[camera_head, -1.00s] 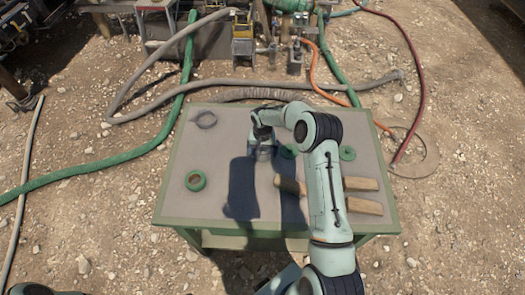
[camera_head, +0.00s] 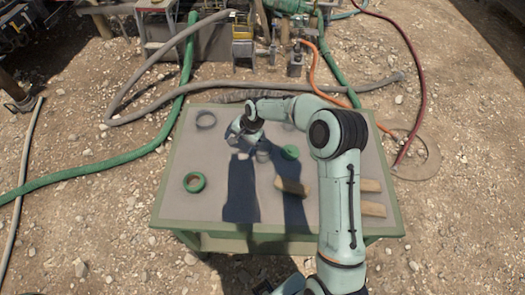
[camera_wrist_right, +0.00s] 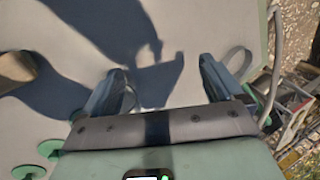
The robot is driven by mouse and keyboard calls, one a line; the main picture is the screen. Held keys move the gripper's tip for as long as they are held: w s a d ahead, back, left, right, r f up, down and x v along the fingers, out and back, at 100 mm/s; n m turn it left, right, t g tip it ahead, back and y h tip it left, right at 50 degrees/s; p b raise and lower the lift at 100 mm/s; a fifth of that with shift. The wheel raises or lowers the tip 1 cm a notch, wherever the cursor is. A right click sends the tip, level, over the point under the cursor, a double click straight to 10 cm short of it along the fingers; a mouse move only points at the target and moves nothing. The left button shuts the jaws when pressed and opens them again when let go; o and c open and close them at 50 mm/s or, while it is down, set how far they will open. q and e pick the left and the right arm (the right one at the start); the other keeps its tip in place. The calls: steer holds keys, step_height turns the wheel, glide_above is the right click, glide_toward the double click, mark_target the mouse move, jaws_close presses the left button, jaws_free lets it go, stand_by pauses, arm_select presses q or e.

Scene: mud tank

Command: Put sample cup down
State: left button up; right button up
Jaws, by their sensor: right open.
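A small, pale grey, seemingly see-through cup (camera_head: 262,156) stands on the table, just right of my right gripper in the head view. In the right wrist view only a faint curved outline beside the left finger may be the cup. My right gripper (camera_head: 237,138) is low over the table, tilted, left of the cup. In the wrist view its two fingers (camera_wrist_right: 165,90) are wide apart, with only tabletop and shadow between them. I cannot tell whether a finger touches the cup. My left gripper is not in view.
The green-edged table (camera_head: 215,213) bears a green ring (camera_head: 194,182), a grey ring (camera_head: 206,120), a green round piece (camera_head: 290,152) and wooden blocks (camera_head: 291,187). My right forearm covers part of its right side. Hoses (camera_head: 95,168) lie behind and left.

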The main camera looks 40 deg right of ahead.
steer(key=a+f+m+t+b, duration=0.1)
steer(key=a+m+t+b, duration=0.1)
steer(key=a+m+t, duration=0.35)
steer(key=m+t+h+b, duration=0.1)
steer(key=m+h+b, duration=0.85)
steer(key=m, duration=1.65)
glide_toward(262, 154)
steer(key=shift+h, duration=0.65)
steer(key=p+x, duration=0.1)
steer(key=x, duration=0.5)
steer(key=p+x, duration=0.1)
steer(key=x, duration=0.5)
steer(key=shift+a+f, duration=0.2)
steer(key=shift+a, duration=0.05)
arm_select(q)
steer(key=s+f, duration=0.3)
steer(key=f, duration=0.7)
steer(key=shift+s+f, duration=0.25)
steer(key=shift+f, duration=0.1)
arm_select(e)
steer(key=c, duration=1.1)
